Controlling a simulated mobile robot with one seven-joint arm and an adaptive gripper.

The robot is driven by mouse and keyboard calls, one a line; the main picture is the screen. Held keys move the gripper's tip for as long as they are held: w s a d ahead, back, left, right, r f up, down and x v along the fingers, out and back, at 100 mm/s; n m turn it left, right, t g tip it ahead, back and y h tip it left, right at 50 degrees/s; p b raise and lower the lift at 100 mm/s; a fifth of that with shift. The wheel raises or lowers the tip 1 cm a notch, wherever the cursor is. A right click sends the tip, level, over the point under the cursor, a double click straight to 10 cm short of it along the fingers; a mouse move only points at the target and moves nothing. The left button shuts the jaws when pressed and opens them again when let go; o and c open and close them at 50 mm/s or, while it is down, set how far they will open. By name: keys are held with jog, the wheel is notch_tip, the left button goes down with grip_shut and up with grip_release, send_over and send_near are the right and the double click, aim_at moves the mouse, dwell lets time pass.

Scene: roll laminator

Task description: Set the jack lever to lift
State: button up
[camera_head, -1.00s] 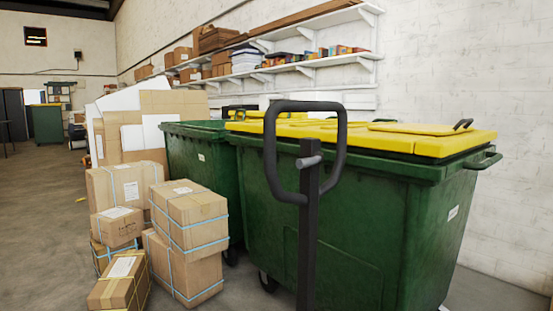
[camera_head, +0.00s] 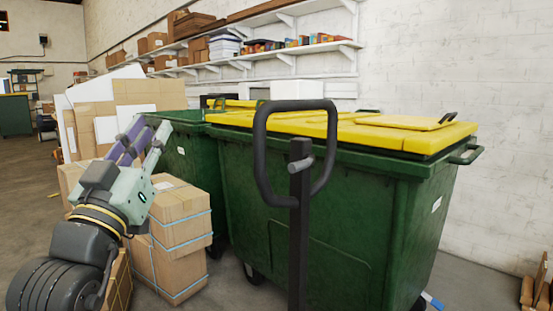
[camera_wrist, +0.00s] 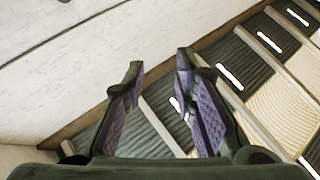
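The pallet jack's handle is a dark upright post with a black loop (camera_head: 258,150) on top, in the middle of the head view. A small grey lever (camera_head: 301,162) sticks out at the top of the post, inside the loop. Its exact setting is hard to tell. My gripper (camera_head: 150,127) is left of the handle, apart from it, pointing upward in front of the boxes. In the wrist view my gripper (camera_wrist: 160,62) has its two purple-padded fingers apart with nothing between them. The handle and lever do not show in the wrist view. The jack's lower part is out of view.
A green bin (camera_head: 330,235) with yellow lids stands behind the handle, another green bin (camera_head: 186,150) to its left. Strapped cardboard boxes (camera_head: 176,218) are stacked behind my arm. Shelves run along the white wall. The wrist view shows the ceiling with strip lights (camera_wrist: 230,77).

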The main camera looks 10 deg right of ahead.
jog(key=w+d+f+m+g+h, duration=0.2)
jog(key=d+g+h, duration=0.15)
jog(key=d, duration=0.25)
jog(key=w+d+f+m+g+h, duration=0.1)
jog(key=d+f+m+g+h, duration=0.1)
jog(key=d+g, duration=0.3)
jog(key=m+g+p, duration=0.1)
jog(key=m+g, duration=0.1)
jog(key=g, duration=0.2)
send_near(298, 166)
jog(key=w+f, duration=0.1)
jog(key=shift+t+h, duration=0.25)
jog(key=shift+t, duration=0.1)
jog(key=p+x, duration=0.2)
jog(key=x, duration=0.9)
jog(key=shift+f, duration=0.1)
jog(key=shift+c, duration=0.2)
jog(key=shift+a, duration=0.1)
grip_shut()
